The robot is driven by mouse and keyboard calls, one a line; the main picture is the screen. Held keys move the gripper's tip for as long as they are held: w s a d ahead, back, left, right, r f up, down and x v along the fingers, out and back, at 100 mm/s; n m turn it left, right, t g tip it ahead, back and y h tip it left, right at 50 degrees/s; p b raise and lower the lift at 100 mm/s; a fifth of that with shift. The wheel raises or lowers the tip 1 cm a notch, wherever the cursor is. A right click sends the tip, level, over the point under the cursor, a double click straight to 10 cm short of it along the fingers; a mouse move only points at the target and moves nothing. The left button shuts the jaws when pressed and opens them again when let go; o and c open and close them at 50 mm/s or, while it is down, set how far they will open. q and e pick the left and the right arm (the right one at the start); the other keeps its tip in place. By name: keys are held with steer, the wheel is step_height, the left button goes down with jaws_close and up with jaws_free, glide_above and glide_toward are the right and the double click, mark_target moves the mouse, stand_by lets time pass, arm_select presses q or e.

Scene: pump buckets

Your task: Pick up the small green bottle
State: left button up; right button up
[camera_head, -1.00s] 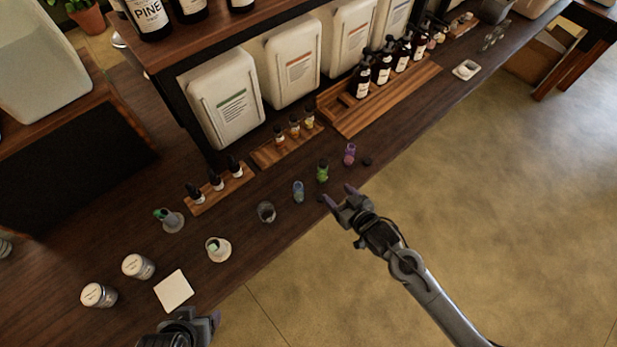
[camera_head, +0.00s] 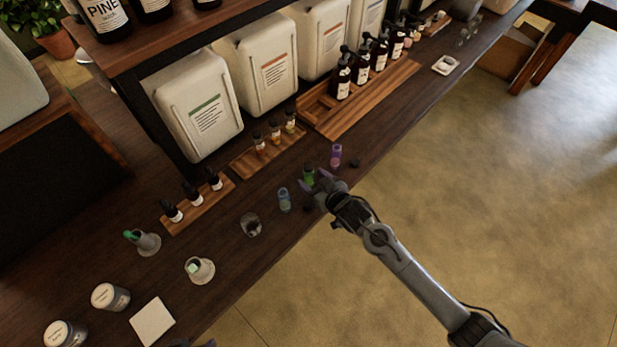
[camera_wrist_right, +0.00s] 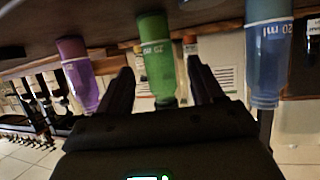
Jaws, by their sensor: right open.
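The small green bottle (camera_head: 308,175) stands on the dark wooden counter, between a blue bottle (camera_head: 284,200) and a purple bottle (camera_head: 335,156). My right gripper (camera_head: 317,182) is open right at the green bottle, its fingers partly covering it in the head view. In the right wrist view, which looks upside down, the green bottle (camera_wrist_right: 156,60) shows between the two spread fingers (camera_wrist_right: 162,85), with gaps on both sides. The purple bottle (camera_wrist_right: 78,72) and blue bottle (camera_wrist_right: 268,55) lie outside the fingers. Only a sliver of my left gripper shows at the bottom edge.
A dark cap (camera_head: 355,163) lies right of the purple bottle and a small glass (camera_head: 250,224) stands left of the blue one. Wooden trays with small bottles (camera_head: 268,152) and white canisters (camera_head: 190,105) stand behind. The counter's front edge (camera_head: 292,243) is close.

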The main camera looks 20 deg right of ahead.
mark_target(306, 175)
steer(key=x, duration=0.4)
steer(key=shift+w+a+f+b, duration=0.1)
steer(key=shift+w+f+b, duration=0.2)
steer(key=shift+b, duration=0.1)
steer(key=c, duration=1.1)
